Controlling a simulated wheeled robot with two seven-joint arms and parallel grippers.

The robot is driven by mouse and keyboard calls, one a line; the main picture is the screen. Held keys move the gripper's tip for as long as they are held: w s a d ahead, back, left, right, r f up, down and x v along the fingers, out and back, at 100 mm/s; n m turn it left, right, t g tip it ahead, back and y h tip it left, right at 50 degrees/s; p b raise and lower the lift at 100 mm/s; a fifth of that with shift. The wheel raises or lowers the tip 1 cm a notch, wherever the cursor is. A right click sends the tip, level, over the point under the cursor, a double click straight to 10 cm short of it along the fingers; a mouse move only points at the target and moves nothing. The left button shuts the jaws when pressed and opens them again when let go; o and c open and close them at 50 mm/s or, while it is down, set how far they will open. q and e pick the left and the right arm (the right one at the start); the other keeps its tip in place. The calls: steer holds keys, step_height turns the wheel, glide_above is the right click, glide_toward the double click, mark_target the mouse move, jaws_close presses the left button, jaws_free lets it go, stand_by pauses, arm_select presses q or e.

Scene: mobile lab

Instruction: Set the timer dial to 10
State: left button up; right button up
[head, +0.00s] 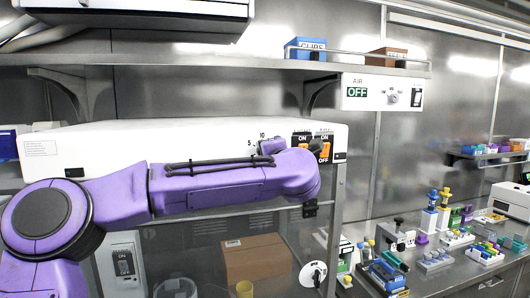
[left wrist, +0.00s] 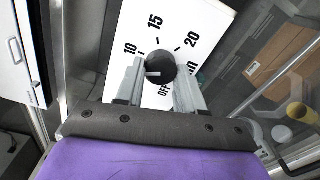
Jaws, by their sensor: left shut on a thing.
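The timer dial is a round black knob (left wrist: 161,67) on a white panel (left wrist: 205,22) in the left wrist view. The printed marks 10, 15, 20 and OFF show around it; where 5 would be is hidden by a finger. A short light line on the knob points left in the picture, below the 10 mark. My left gripper (left wrist: 160,74) is shut on the knob, one finger on each side. In the head view my purple arm reaches across the front of the white hood, and the dial is mostly hidden behind it; 5 and 10 show above. My right gripper is not in view.
An AIR panel (head: 382,93) marked OFF hangs at the upper right. A cardboard box (head: 256,258) stands inside the hood below. Racks and small lab items crowd the bench at right.

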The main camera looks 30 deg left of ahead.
arm_select(q)
steer(key=m+p, duration=0.2)
steer(key=m, duration=0.2)
steer(key=shift+r, duration=0.2)
steer(key=shift+m, duration=0.4)
steer(key=shift+f, duration=0.1)
steer(key=o, duration=1)
steer(key=shift+o, duration=0.2)
steer(key=shift+d, duration=0.1)
